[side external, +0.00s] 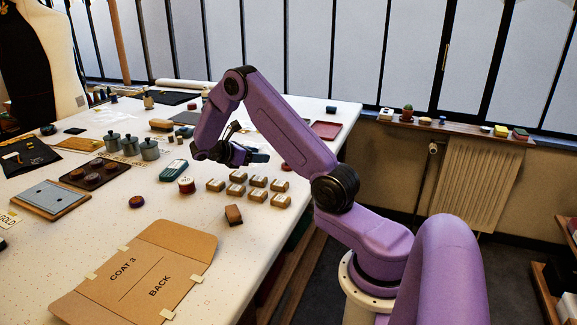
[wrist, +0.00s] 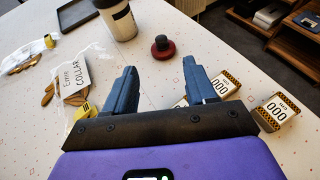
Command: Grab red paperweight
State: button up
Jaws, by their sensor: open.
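The red paperweight (wrist: 162,50) is a low round red disc with a dark knob on top. It stands upright on the white table in the wrist view, beyond my fingertips and roughly in line with the gap between them. My gripper (wrist: 159,68) is open, its two blue fingers apart with nothing between them. In the side view my gripper (side external: 258,157) is above the table's far part, beyond the rows of small boxes. A small red thing (side external: 286,167) shows beside my arm there; I cannot tell whether it is the paperweight.
In the wrist view, a dark-banded cup (wrist: 118,20) stands left of the paperweight, and a clear bag labelled COLLAR (wrist: 75,75) lies further left. Striped 000 boxes (wrist: 277,112) sit at the right. The table's edge is beyond them. Cardboard (side external: 140,270) lies in front.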

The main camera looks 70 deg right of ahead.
jog(key=x, duration=1.1)
jog(key=shift+f, duration=0.1)
jog(key=shift+x, duration=2.8)
jog(key=shift+a+f, duration=0.1)
jog(key=shift+f, duration=0.1)
jog(key=shift+c, duration=0.3)
grip_shut()
